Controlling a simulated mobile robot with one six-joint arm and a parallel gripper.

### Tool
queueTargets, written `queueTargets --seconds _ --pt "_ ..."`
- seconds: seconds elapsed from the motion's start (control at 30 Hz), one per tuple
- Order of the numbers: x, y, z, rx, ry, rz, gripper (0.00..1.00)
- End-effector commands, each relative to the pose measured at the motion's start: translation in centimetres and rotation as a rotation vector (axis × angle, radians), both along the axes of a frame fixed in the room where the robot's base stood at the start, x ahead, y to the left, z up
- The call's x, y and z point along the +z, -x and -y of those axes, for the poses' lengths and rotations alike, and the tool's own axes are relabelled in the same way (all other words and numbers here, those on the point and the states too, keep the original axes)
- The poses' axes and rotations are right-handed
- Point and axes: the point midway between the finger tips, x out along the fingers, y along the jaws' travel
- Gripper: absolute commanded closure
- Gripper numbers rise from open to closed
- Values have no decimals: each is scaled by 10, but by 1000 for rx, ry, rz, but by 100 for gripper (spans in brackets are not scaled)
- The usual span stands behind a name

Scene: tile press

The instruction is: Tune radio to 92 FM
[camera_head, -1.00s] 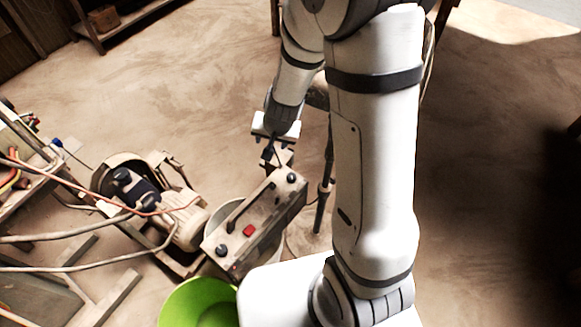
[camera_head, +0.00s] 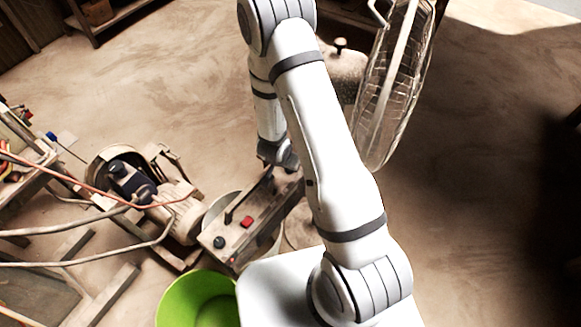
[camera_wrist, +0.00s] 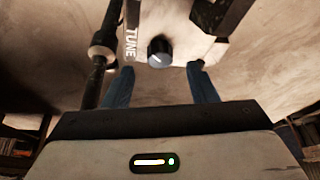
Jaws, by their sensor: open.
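The radio (camera_head: 234,236) is a worn box with a black carry handle, a red button and a dark knob on top. It rests on a pale bucket. In the wrist view, the radio's pale face (camera_wrist: 195,33) carries the word TUNE beside a round dark tuning knob (camera_wrist: 159,52) with a light pointer mark. My gripper (camera_wrist: 160,72) is open, with one blue finger on each side below the knob. The knob appears between the fingertips; I cannot tell whether they touch it. In the head view my arm hides the fingers and the radio's far end.
A bright green bucket (camera_head: 197,300) stands in front of the radio. A motor machine (camera_head: 140,190) with cables and hoses stands to the left. A wire-caged fan (camera_head: 398,90) stands behind my arm to the right. Open floor lies at the far left and right.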

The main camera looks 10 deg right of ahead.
Motion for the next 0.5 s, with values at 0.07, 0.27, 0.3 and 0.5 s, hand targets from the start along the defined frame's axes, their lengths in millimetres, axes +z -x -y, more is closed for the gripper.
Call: queueTargets --seconds 0.07,0.27,0.3,0.5 --pt "-16 -4 4 -3 0 -1 48" --pt "-37 -12 9 -1 0 -1 48" --pt "-39 -13 9 -1 0 0 48" --pt "-42 -14 10 0 -1 1 48"
